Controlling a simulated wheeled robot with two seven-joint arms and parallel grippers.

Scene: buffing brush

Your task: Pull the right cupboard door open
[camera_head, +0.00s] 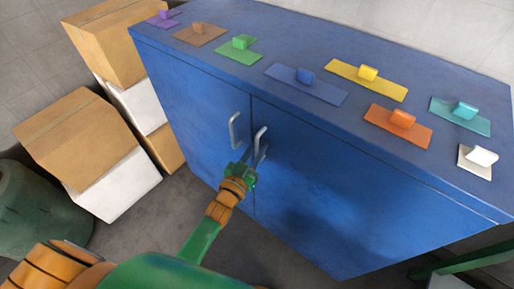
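The blue cupboard (180,95) has two front doors, both looking closed. The right door (340,205) has a grey bar handle (260,136) near the middle seam. The left door's handle (234,130) is just left of it. My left gripper (254,155) is at the lower end of the right door's handle. Its two grey fingers look spread apart, one to each side of the handle's lower end. I cannot tell if they touch it. Part of my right arm shows at the lower right, but its gripper is out of view.
Coloured plates with blocks, such as a yellow one (367,72) and an orange one (402,118), lie on the cupboard top. Cardboard boxes (80,137) are stacked left of the cupboard, with a dark green barrel (35,210) nearby. Grey floor (290,262) lies before the doors.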

